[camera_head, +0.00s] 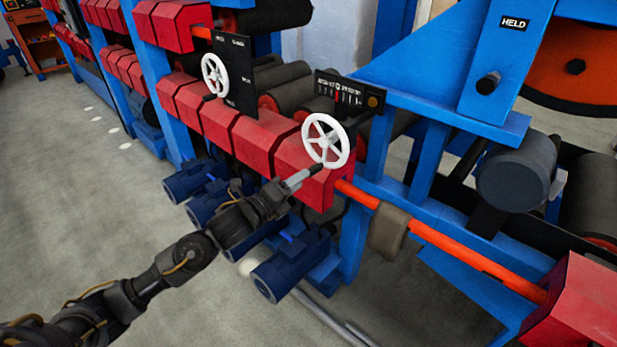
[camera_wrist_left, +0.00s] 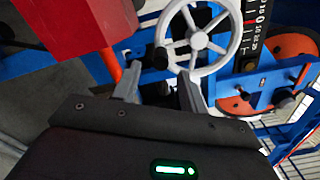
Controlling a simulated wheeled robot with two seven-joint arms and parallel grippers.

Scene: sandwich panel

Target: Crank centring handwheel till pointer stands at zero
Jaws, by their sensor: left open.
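A white spoked handwheel (camera_head: 325,140) stands at the end of the red roller housings, below a black scale plate (camera_head: 347,93) with white marks and a red pointer (camera_head: 337,97). In the left wrist view the handwheel (camera_wrist_left: 198,40) fills the top middle. The scale (camera_wrist_left: 262,22) there shows a red line close to the 0, but the exact reading is too small to tell. My left gripper (camera_head: 313,172) is just below and left of the wheel's lower rim. Its fingers (camera_wrist_left: 160,92) are apart with nothing between them. Whether one touches the rim is unclear. My right gripper is not seen.
A second white handwheel (camera_head: 215,75) sits further back on a black plate. Red housings (camera_head: 235,130) and blue motors (camera_head: 290,265) are close to my left arm. An orange bar (camera_head: 450,247) with a grey cloth (camera_head: 388,233) runs right.

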